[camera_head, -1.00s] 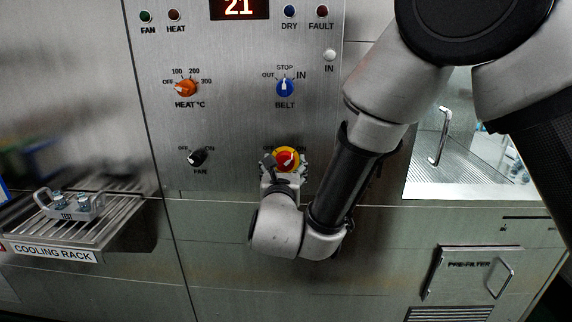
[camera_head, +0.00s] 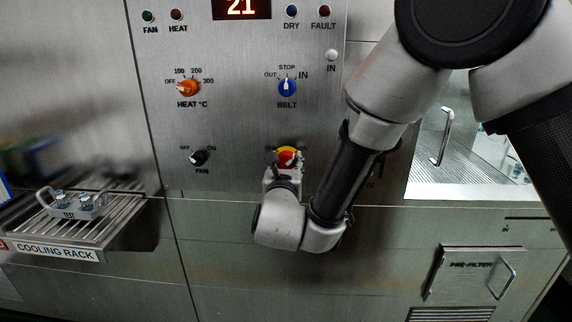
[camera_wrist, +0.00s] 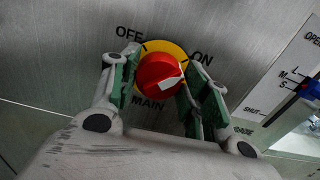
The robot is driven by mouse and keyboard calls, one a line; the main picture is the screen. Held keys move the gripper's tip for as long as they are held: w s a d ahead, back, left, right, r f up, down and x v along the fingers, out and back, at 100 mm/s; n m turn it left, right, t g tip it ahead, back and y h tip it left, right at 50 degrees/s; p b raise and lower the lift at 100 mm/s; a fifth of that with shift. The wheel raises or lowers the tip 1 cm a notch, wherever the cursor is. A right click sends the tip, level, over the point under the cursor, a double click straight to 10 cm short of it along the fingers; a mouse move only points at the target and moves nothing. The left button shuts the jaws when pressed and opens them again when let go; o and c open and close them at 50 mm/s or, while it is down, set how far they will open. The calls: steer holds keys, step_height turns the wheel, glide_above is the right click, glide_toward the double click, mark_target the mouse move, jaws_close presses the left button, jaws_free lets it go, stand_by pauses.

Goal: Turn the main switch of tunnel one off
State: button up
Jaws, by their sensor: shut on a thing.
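The main switch is a red knob on a yellow disc (camera_wrist: 162,72), labelled OFF at upper left, ON at upper right and MAIN below in the wrist view.
Above are the blue belt knob (camera_head: 287,88) and the orange heat knob (camera_head: 187,88); the black fan knob (camera_head: 199,158) is to the left. A cooling rack (camera_head: 100,240) juts out at lower left. A slider scale (camera_wrist: 300,90) lies right of the switch in the wrist view.

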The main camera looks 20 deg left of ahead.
steer(key=n, duration=0.4)
steer(key=shift+a, duration=0.1)
steer(key=n, duration=0.4)
steer(key=shift+a+n, duration=0.1)
steer(key=shift+n, duration=0.2)
steer(key=n, duration=0.4)
steer(key=shift+f+n, duration=0.15)
steer(key=shift+n, duration=0.15)
steer(key=shift+s+a+f+n, duration=0.1)
steer(key=shift+n, duration=2.1)
steer(key=o, duration=1)
